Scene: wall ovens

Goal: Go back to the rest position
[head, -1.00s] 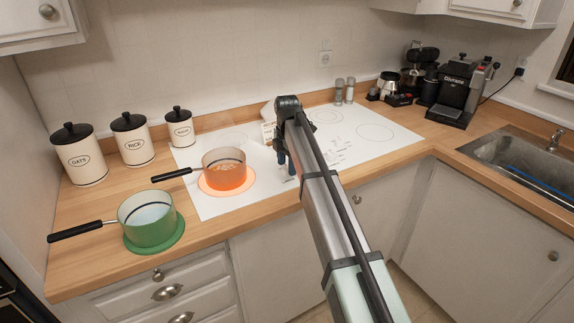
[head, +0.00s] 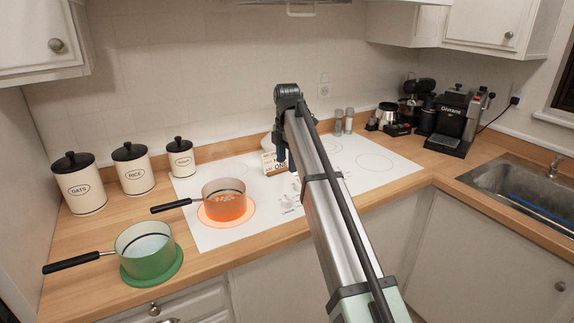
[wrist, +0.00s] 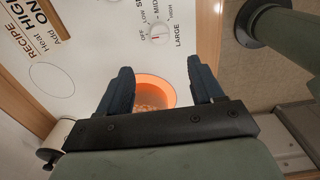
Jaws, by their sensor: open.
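My gripper (head: 282,158) hangs above the white cooktop (head: 205,237), with its dark blue fingers pointing down. In the wrist view, the two fingers of my gripper (wrist: 157,75) are spread apart with nothing held between them. The orange pot (head: 226,205) stands on a glowing burner to the left of my gripper, with small pieces of food inside. The orange pot (wrist: 156,91) also shows beyond and between the fingers in the wrist view, apart from them.
A green pot (head: 149,260) stands on a green mat at the front left. A recipe card (head: 275,163) stands behind my gripper. A control knob (wrist: 158,30) shows on the cooktop. Canisters line the left wall side; a coffee machine (head: 453,122) and sink (head: 520,190) are right.

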